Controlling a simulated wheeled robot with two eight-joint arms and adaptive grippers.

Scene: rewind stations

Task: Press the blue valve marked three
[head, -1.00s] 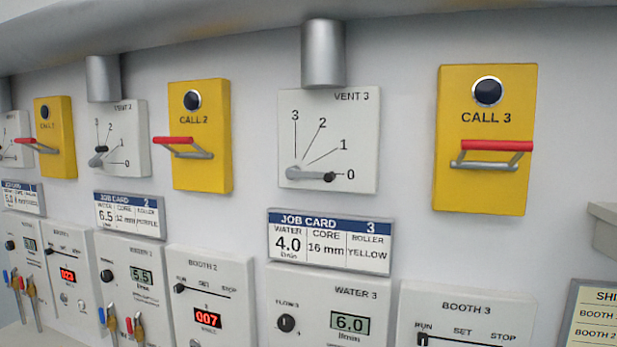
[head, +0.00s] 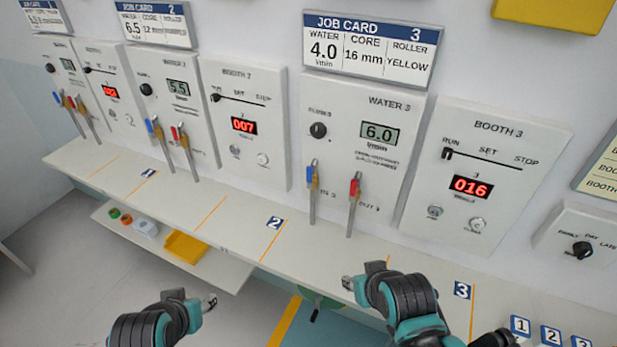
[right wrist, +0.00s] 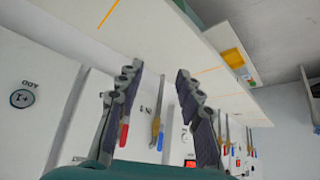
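The blue valve (head: 312,190) is a blue-topped lever hanging from the WATER 3 panel (head: 362,105), left of a red valve (head: 354,200). The panel reads 6.0. My right gripper (head: 362,279) is in front of the shelf, below and to the right of the blue valve, apart from it. In the right wrist view my right gripper (right wrist: 157,73) has its fingers spread with nothing held; the blue valve (right wrist: 161,142) and the red valve (right wrist: 124,134) show beyond them. My left gripper (head: 205,303) is low at the left, away from the panels; its opening is unclear.
The shelf (head: 225,213) runs under the panels, with a number 3 tag (head: 462,290) and numbered blocks (head: 550,333) at the right. The BOOTH 3 panel (head: 487,177) is right of WATER 3. A lower shelf (head: 222,272) holds a yellow tray (head: 186,247).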

